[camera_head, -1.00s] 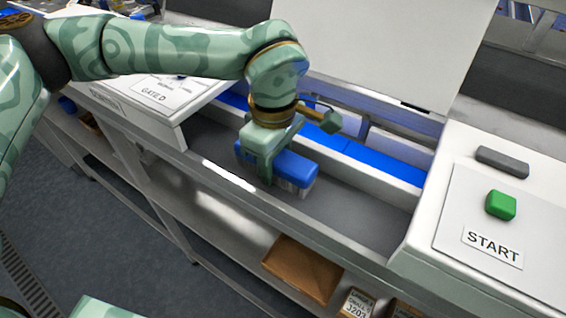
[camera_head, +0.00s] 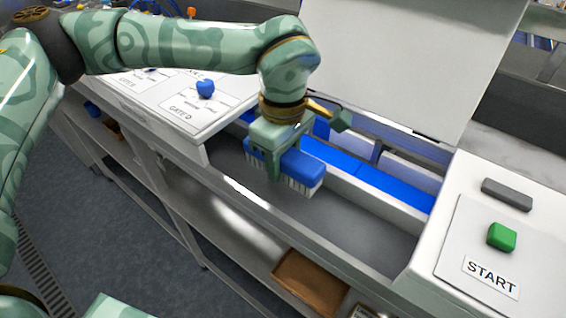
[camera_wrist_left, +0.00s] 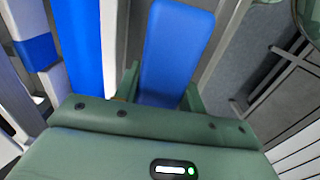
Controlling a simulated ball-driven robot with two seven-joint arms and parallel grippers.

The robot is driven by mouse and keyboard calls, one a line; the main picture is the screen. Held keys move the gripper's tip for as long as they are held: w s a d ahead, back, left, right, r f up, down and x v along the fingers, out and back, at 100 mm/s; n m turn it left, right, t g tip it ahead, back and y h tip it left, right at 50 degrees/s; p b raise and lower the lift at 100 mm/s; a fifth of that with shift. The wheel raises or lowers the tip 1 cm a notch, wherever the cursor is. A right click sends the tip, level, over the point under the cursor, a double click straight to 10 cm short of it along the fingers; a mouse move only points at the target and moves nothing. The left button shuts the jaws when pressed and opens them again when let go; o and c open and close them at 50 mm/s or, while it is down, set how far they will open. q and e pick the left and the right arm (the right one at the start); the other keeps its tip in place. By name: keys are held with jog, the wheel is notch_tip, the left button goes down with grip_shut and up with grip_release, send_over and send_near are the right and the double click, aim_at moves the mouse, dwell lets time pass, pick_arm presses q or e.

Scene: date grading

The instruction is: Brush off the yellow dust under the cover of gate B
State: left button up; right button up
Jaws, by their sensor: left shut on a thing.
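My left gripper (camera_head: 275,165) is shut on a blue brush (camera_head: 303,167) with pale bristles pointing down. It holds the brush over the grey floor of the open bay (camera_head: 350,222). The brush's blue back (camera_wrist_left: 178,45) also shows between the fingers in the left wrist view. I cannot tell whether the bristles touch the floor. The white cover (camera_head: 385,60) stands raised behind the bay. No yellow dust shows in either view; the arm and brush hide part of the bay. No gate B label is readable. My right gripper is not in view.
A blue belt (camera_head: 385,183) runs along the back of the bay behind a low wall. On the right housing are a green START button (camera_head: 502,237) and a grey block (camera_head: 507,194). A panel marked GATE D (camera_head: 185,108) lies left. A brown tray (camera_head: 310,283) sits below.

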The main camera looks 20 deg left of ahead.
pick_arm(q)
notch_tip(320, 180, up, 7)
jog(key=p, duration=0.4)
jog(key=shift+w, duration=0.1)
